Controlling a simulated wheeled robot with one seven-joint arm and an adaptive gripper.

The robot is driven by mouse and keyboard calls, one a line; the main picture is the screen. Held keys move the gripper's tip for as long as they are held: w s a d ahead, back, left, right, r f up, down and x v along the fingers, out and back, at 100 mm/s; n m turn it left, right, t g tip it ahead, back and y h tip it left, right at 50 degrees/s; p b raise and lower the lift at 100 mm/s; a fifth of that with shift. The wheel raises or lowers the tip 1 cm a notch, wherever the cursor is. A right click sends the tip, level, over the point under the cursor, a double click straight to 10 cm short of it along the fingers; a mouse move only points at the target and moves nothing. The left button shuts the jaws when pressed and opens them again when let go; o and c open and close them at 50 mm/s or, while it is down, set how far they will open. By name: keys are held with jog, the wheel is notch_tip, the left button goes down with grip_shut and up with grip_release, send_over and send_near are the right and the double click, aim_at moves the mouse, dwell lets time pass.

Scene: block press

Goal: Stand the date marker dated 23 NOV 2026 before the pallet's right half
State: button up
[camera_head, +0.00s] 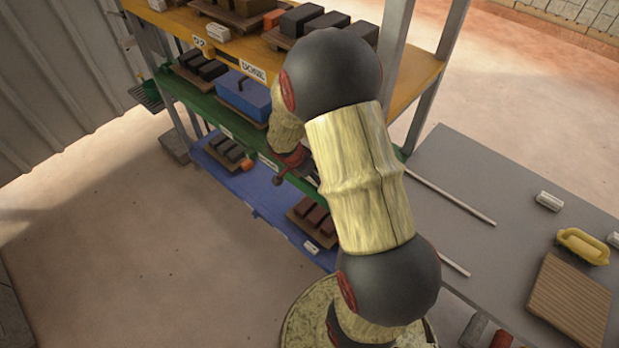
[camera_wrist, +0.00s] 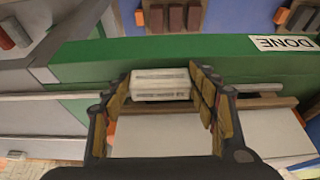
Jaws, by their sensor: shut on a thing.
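My gripper (camera_wrist: 162,88) is shut on a small white date marker (camera_wrist: 160,84). Its printed lines are too small to read. In the wrist view the marker is between the two fingers, over the green shelf's edge (camera_wrist: 90,66). Just past it lies a wooden pallet (camera_wrist: 268,102), partly hidden by the fingers, with pale grey blocks (camera_wrist: 235,135). I cannot tell whether the marker touches the shelf. In the head view my gripper (camera_head: 293,165) is at the green shelf's right part, mostly hidden behind my arm.
The rack's blue lower shelf (camera_head: 262,200) holds pallets of dark blocks and a white marker (camera_head: 312,247). A blue box (camera_head: 243,97) stands on the green shelf. The grey table (camera_head: 470,170) holds another white marker (camera_head: 549,201), a yellow object (camera_head: 583,246) and a wooden board (camera_head: 570,300).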

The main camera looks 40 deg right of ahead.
jog(key=shift+f, duration=0.1)
jog(key=o, duration=1.3)
jog(key=shift+r, duration=0.25)
jog(key=a+r+n+p, duration=0.1)
jog(key=a+r, duration=0.2)
jog(key=r, duration=0.3)
jog(key=s+a+r+n+t+p, duration=0.1)
jog(key=a+r, duration=0.2)
jog(key=r, duration=0.3)
jog(key=a+r+n+p, duration=0.1)
jog(key=a+r, duration=0.2)
jog(key=r, duration=0.4)
jog(key=s+a+r+n+t+y, duration=0.1)
jog(key=s+a+r+n, duration=0.3)
jog(key=a+r, duration=0.1)
jog(key=s+a+r+n+t+y, duration=0.1)
jog(key=s+a+r+n+y, duration=0.1)
jog(key=s+a+r+n, duration=0.2)
jog(key=s+a+r+n+t+y, duration=0.1)
jog(key=s+a+r+n+t, duration=0.1)
jog(key=s+a+r+n, duration=0.3)
jog(key=shift+s+a+r+n+y, duration=0.2)
jog(key=shift+a+n, duration=0.1)
jog(key=shift+a, duration=0.7)
jog(key=shift+s+a+r+n+y, duration=0.15)
jog(key=shift+a+n, duration=0.15)
jog(key=shift+a, duration=0.7)
